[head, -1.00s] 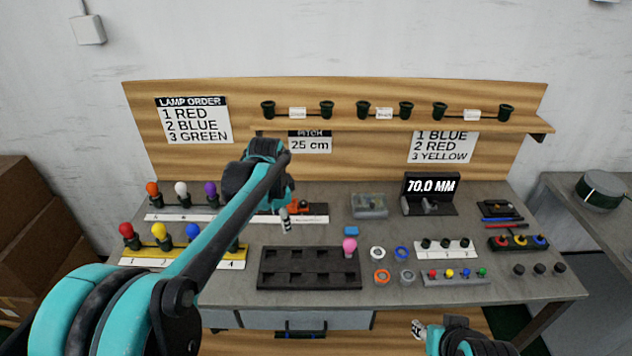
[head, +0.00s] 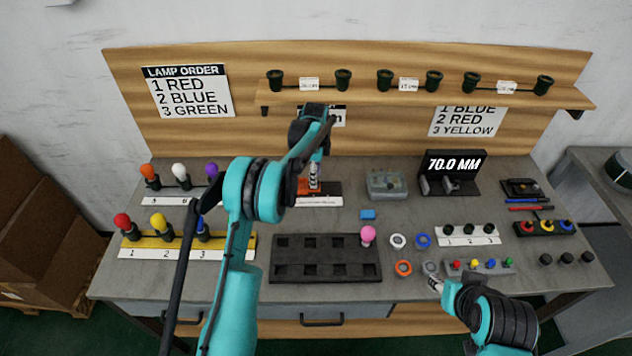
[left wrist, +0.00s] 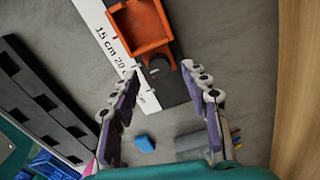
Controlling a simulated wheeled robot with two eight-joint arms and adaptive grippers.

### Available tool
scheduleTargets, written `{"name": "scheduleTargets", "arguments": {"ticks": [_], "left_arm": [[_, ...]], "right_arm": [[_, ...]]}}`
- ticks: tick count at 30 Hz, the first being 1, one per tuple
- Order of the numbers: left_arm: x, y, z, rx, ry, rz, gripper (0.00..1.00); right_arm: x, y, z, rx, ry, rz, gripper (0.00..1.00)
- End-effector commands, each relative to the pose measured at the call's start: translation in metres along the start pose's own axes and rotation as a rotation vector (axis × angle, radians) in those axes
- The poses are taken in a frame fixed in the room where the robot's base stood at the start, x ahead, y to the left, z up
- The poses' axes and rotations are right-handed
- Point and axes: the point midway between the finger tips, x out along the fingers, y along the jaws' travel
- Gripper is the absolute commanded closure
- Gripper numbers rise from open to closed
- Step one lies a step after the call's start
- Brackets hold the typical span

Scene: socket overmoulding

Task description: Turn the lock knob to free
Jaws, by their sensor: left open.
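An orange carriage (left wrist: 140,32) sits on a dark rail beside a white scale strip marked in cm (left wrist: 112,45). A small dark lock knob (left wrist: 157,68) shows at the carriage's end. My left gripper (left wrist: 159,74) is open, its purple-padded fingers on either side of the knob and apart from it in the picture; contact is not visible. In the head view my left gripper (head: 314,180) hangs over the orange carriage (head: 302,187) and hides part of it, including the knob. My right gripper (head: 434,283) is low at the table's front, near a grey ring; its jaws are too small to read.
A black socketed tray (head: 325,277) lies in front of the rail. Lamps on a yellow rack (head: 190,253) stand left. A shelf with dark cups (head: 420,97) overhangs the back.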

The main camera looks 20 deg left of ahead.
Motion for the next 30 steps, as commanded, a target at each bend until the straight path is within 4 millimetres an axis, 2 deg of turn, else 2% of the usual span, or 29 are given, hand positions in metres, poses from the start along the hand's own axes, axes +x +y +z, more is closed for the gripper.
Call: {"name": "scheduleTargets", "arguments": {"ticks": [1, 6, 15, 16, 18, 21, 30], "left_arm": [[0.010, 0.000, 0.000, 0.000, 0.000, 0.000, 0.54], [0.024, 0.000, 0.000, -0.001, 0.000, 0.000, 0.54], [0.026, 0.000, 0.000, -0.001, 0.000, -0.001, 0.54], [0.026, 0.000, 0.000, -0.001, 0.000, -0.001, 0.59], [0.026, 0.000, 0.000, -0.001, 0.000, -0.001, 0.78], [0.026, 0.000, 0.000, -0.001, 0.000, -0.001, 1.00], [0.026, 0.000, 0.000, -0.020, 0.000, -0.001, 1.00]], "right_arm": [[0.004, 0.000, 0.003, 0.000, 0.000, 0.000, 0.60], [0.008, 0.000, 0.005, 0.000, 0.000, 0.000, 0.60], [0.007, 0.000, 0.005, 0.000, 0.000, 0.000, 0.60], [0.007, 0.000, 0.005, 0.000, 0.000, 0.000, 0.60], [0.007, 0.000, 0.005, 0.000, 0.000, 0.000, 0.60], [0.007, 0.000, 0.005, 0.000, 0.000, 0.000, 0.60], [0.007, 0.000, 0.005, 0.000, 0.000, 0.000, 0.60]]}}
